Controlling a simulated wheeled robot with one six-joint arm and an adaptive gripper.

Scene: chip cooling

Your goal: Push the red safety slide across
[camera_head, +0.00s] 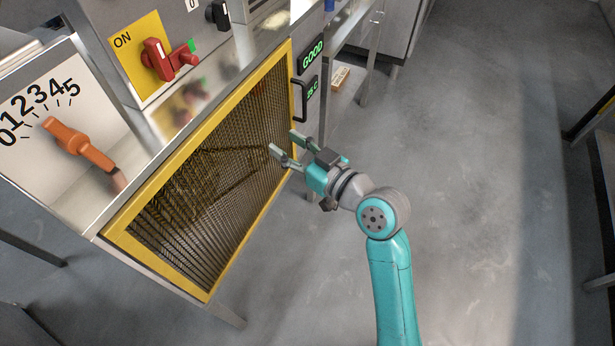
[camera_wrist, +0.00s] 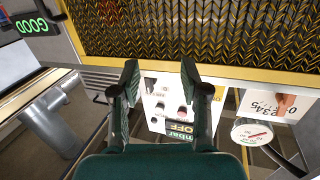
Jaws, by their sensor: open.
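Red parts sit on the upper panel in the head view: a red handle (camera_head: 155,60) on the yellow ON plate (camera_head: 124,42), and a red knob-like piece (camera_head: 187,57) just right of it beside a green patch. I cannot tell for certain which of these is the safety slide. My gripper (camera_head: 284,141) is open and empty, in front of the right part of the yellow-framed mesh, lower and to the right of the red parts. Its two spread fingers (camera_wrist: 160,78) also show in the wrist view, with nothing between them.
The yellow-framed mesh guard (camera_head: 200,190) stands below the steel ledge. An orange lever (camera_head: 80,142) sits by a 0-to-5 scale at left. A green GOOD display (camera_head: 312,54) is at the guard's right. The floor (camera_head: 480,180) at right is clear.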

